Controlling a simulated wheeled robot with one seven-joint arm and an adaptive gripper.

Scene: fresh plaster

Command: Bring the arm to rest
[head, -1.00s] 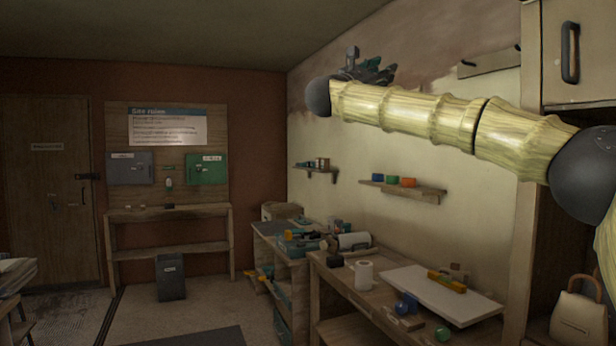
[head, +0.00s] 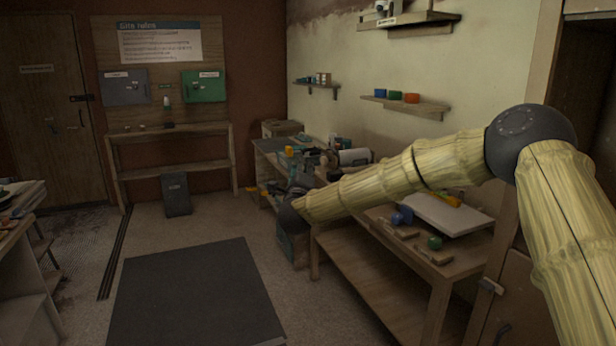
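My arm, with pale bamboo-like links and dark round joints, comes in from the right edge and reaches left across the workbench. Its elbow is high at the right, and its forearm slopes down to a dark wrist joint. My gripper (head: 299,184) is a small dark shape just above that wrist, in front of the far end of the benches. Its fingers blend into the clutter behind, so I cannot tell whether they are open or shut. I see nothing clearly held.
The workbench (head: 455,268) below the arm carries a white board (head: 440,217), a blue item (head: 402,215) and a green item (head: 434,242). A wall shelf (head: 405,106) is above the forearm. A dark floor mat (head: 198,295) lies on clear floor at left.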

